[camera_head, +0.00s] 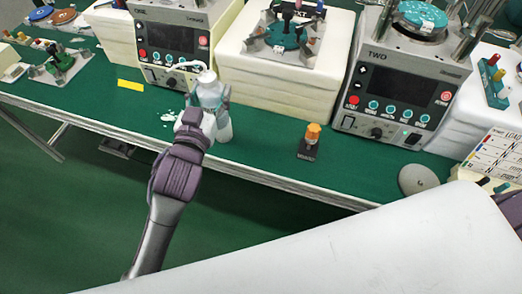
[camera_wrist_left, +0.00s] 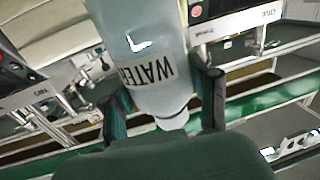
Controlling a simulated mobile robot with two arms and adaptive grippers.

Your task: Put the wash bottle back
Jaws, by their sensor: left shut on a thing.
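The wash bottle (camera_head: 225,130) is a pale, translucent bottle with a white cap and a bent white spout, over the front part of the green bench in the head view. In the left wrist view the bottle (camera_wrist_left: 155,45) fills the middle, with a label reading WATER. My left gripper (camera_head: 215,99) is shut on its body, with one finger on either side. The bottle looks about upright in the head view. I cannot tell whether its base touches the bench. My right gripper does not show.
Lapping machine ONE (camera_head: 176,40) stands behind the bottle, and machine TWO (camera_head: 405,95) is to the right. A yellow strip (camera_head: 130,86) and a whitish spill (camera_head: 168,117) lie on the green bench (camera_head: 262,152). An orange-topped item (camera_head: 311,140) and a grey disc (camera_head: 418,180) are right of the bottle.

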